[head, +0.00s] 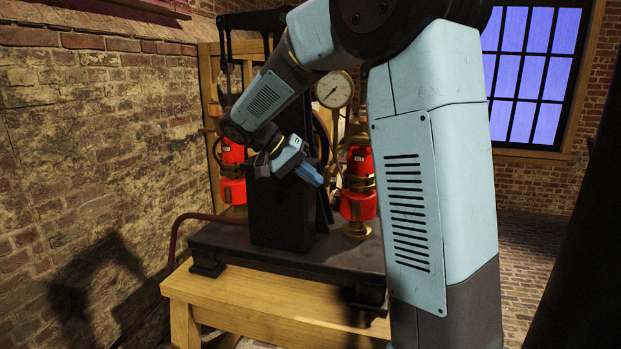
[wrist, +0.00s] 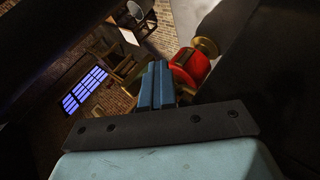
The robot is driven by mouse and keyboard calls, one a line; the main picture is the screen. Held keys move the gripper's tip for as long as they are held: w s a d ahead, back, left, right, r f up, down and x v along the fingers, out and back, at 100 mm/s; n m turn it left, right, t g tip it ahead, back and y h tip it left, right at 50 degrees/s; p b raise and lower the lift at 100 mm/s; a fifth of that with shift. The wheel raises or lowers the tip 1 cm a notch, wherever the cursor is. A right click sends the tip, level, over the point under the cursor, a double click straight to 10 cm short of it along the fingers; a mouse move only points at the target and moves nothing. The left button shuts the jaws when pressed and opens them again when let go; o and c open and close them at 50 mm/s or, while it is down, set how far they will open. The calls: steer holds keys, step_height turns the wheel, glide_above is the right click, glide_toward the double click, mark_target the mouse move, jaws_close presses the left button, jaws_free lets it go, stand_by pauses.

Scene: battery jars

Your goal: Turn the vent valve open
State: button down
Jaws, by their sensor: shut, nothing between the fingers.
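My gripper (head: 310,174) hangs in front of the black upright block on the bench in the head view, pointing down to the right, left of the right-hand red jar (head: 358,188). In the wrist view the blue fingers of my gripper (wrist: 157,68) are together with nothing between them. The red jar (wrist: 190,66) with its brass foot shows just right of the fingertips there; I cannot tell whether they touch. A second red jar (head: 232,172) stands at the left, behind the block. I cannot pick out the vent valve in either view.
The black block (head: 275,222) stands on a dark plinth (head: 290,252) on a wooden bench (head: 245,300). A round dial gauge (head: 334,90) is behind. A brick wall (head: 90,130) rises at the left. A barred window (head: 530,75) is at the back right.

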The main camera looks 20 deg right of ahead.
steer(key=d+r+v, duration=0.1)
steer(key=v, duration=1.3)
steer(key=s+d+f+m+t+y, duration=0.1)
steer(key=d+f+t+y, duration=0.1)
steer(key=d+f, duration=0.7)
steer(key=shift+s+d+y, duration=0.15)
steer(key=shift+s+y, duration=0.25)
steer(key=shift+y, duration=0.1)
stand_by(0.4)
steer(key=shift+s+d+f+g+h, duration=0.2)
steer(key=shift+f+g+h, duration=0.35)
steer(key=shift+h, duration=0.55)
